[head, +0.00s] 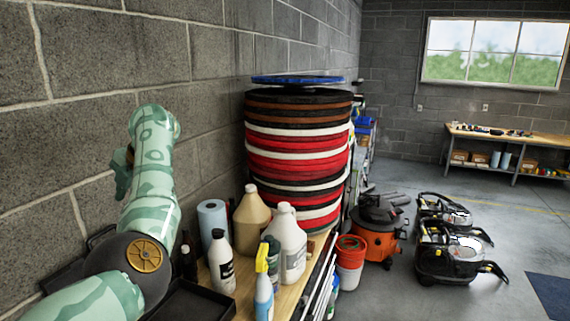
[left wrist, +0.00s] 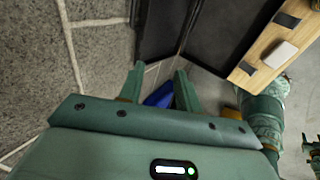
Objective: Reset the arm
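My left arm (head: 152,185) rises at the left of the head view, bent close to the block wall; its gripper cannot be made out there. In the left wrist view my left gripper (left wrist: 159,72) has its two fingers apart, with a visible gap between them. A blue thing (left wrist: 160,96) shows between and behind the fingers; I cannot tell what it is, and the fingers do not visibly close on it. My right gripper is not seen in either view. A tall stack of buffer pads (head: 297,150) stands beyond the bench, with a blue pad (head: 298,79) on top.
The grey block wall (head: 90,55) is close to my left arm. A wooden bench (head: 238,300) holds bottles, including a white jug (head: 289,245), a spray bottle (head: 263,290) and a paper roll (head: 212,222). An orange vacuum (head: 378,240) and floor machines (head: 450,250) stand to the right.

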